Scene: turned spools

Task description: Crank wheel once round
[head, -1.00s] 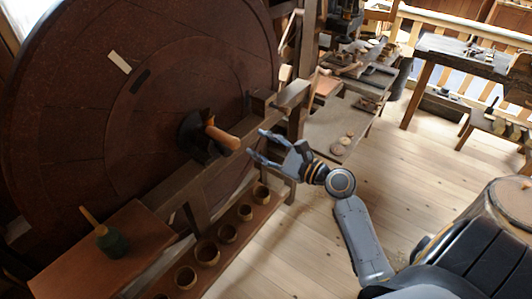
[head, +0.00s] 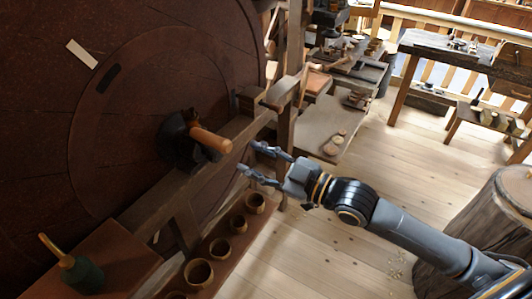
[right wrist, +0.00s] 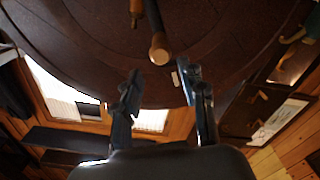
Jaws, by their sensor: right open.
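The large dark red-brown wheel (head: 120,150) fills the left of the head view, with a pale mark on its face. A wooden crank handle (head: 210,140) sticks out towards the right from a dark crank at its middle. My right gripper (head: 247,157) is open and empty, just right of and slightly below the handle's tip, with a small gap. In the right wrist view the handle (right wrist: 160,48) shows end-on, beyond the two spread fingers (right wrist: 158,78). The wheel (right wrist: 80,45) spans the top there. My left gripper is not in view.
A wooden support beam (head: 240,125) runs close behind the handle to a post. Below it is a shelf of several wooden cups (head: 199,273). A green-based tool (head: 82,275) stands lower left. A tree stump (head: 435,270) is at right; plank floor lies between.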

